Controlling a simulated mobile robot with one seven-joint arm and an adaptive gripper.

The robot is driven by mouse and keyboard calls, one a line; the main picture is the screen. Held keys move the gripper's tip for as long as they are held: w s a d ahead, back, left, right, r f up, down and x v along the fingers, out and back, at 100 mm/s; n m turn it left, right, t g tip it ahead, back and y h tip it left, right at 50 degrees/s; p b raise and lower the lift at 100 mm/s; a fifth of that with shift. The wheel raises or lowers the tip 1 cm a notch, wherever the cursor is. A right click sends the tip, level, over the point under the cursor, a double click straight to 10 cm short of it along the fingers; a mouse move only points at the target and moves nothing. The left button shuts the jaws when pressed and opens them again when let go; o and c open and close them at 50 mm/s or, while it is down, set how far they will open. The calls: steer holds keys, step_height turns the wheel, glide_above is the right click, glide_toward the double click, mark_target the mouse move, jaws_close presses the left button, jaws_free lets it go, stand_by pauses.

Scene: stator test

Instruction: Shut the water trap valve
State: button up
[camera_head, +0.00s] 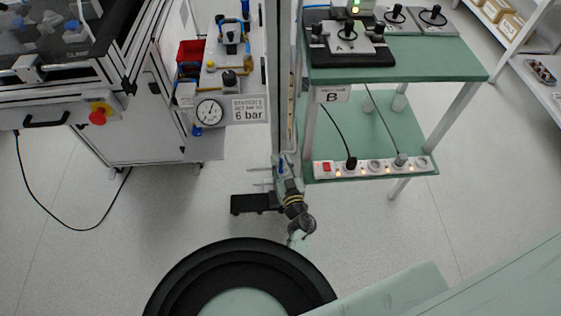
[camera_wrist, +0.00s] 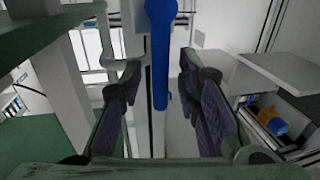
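The water trap valve's blue lever (camera_wrist: 160,60) hangs straight down from its round pivot in the wrist view, in front of a pale upright post. My gripper (camera_wrist: 159,72) is open, with one dark finger to the left of the lever and one to the right. A gap shows on both sides, so neither finger appears to touch it. I cannot tell how deep the lever sits between the fingers. In the head view my gripper (camera_head: 284,168) is small beside the post, where a spot of blue shows; the valve body is mostly hidden there.
A green table (camera_head: 462,62) marked B stands to the right, with a lit power strip (camera_head: 324,169) on its lower shelf. A white cart with a pressure gauge (camera_head: 209,112) and a "6 bar" sign (camera_head: 248,109) stands left. My gripper is in the narrow gap between them.

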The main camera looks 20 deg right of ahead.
jaws_close()
stand_by(0.7)
